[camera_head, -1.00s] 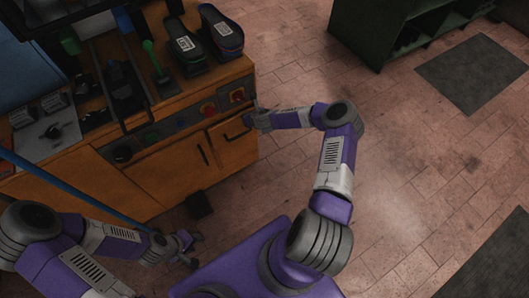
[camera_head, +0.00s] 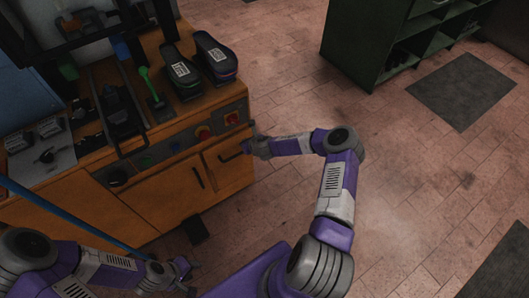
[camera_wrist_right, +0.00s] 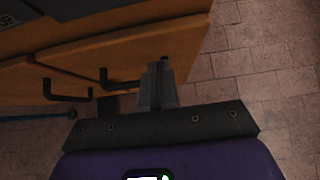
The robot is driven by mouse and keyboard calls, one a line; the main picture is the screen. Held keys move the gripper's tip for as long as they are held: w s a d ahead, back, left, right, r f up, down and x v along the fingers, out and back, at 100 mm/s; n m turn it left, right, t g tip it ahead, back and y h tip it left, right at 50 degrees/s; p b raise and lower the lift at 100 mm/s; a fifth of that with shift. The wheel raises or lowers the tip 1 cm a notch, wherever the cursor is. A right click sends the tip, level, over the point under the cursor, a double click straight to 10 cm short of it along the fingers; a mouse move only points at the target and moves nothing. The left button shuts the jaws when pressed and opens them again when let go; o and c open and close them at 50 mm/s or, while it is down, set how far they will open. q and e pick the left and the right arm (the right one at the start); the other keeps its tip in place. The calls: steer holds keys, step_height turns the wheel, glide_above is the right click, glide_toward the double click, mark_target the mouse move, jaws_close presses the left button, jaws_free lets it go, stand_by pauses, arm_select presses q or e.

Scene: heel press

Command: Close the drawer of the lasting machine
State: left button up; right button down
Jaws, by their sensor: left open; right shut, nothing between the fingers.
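The lasting machine is an orange cabinet (camera_head: 158,199) with a control panel on its upper front, on the left of the head view. Its drawer front (camera_head: 223,164) at the right end has a black handle and appears to stand slightly proud of the panel beside it. The same front fills the upper middle of the right wrist view (camera_wrist_right: 130,50). My right gripper (camera_head: 246,147) is shut and empty at the drawer's upper right edge; whether it touches is unclear. It also shows in the wrist view (camera_wrist_right: 164,66). My left gripper (camera_head: 190,273) is open and empty, low in front of the machine.
Two dark shoes (camera_head: 214,58) stand on the machine top, near a green-handled tool (camera_head: 150,85). A blue pole (camera_head: 70,217) slants across the front left. A green shelf (camera_head: 372,45) stands at the back. Tiled floor on the right is clear, with dark mats (camera_head: 463,88).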

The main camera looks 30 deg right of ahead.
steer(key=p+v, duration=0.2)
steer(key=v, duration=0.8)
steer(key=shift+s+p, duration=0.2)
steer(key=shift+p, duration=0.15)
steer(key=s+a+f+n+g+y, duration=0.2)
steer(key=s+a+n, duration=0.3)
steer(key=a+n, duration=0.35)
steer(key=s+a+f+n+g+y, duration=0.2)
steer(key=s+a+n, duration=0.2)
steer(key=a+n, duration=0.5)
steer(key=s+a+n+g, duration=0.2)
steer(key=s+n, duration=0.6)
steer(key=s+a+f+n+g, duration=0.1)
steer(key=s+a+n+g, duration=0.1)
steer(key=s+n, duration=0.6)
steer(key=shift+a+g, duration=0.4)
steer(key=shift+a, duration=0.3)
steer(key=shift+s+f, duration=0.1)
steer(key=shift+s, duration=0.05)
